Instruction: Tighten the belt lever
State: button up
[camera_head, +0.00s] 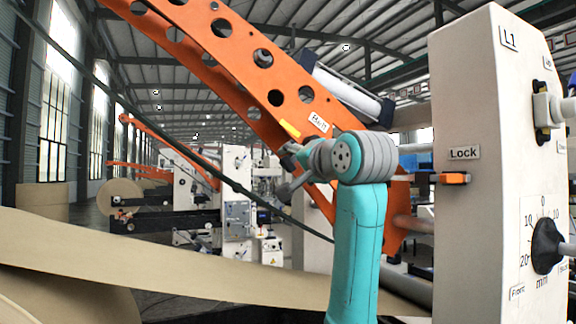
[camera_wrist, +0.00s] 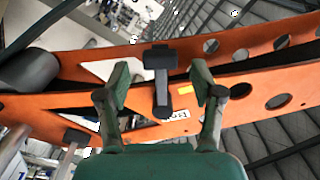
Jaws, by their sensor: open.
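A dark T-shaped lever (camera_wrist: 161,62) is on the orange arm in the wrist view, close to a yellow mark and a small white label. I take it to be the belt lever. My gripper (camera_wrist: 160,82) is open, with one green finger on each side of the lever and visible gaps between them. I see no contact. In the head view my gripper (camera_head: 286,170) is at the orange arm's lower part, left of my grey wrist. The lever cannot be told clearly there, and the label's text is too small to read surely.
The perforated orange arm (camera_head: 222,42) slopes down to the right. A white machine column (camera_head: 478,215) with a "Lock" plate (camera_head: 464,153) and an orange-tipped latch (camera_head: 452,179) stands at right.

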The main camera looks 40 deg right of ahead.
aim_at(290, 164)
jog(key=shift+x, duration=2.05)
grip_shut()
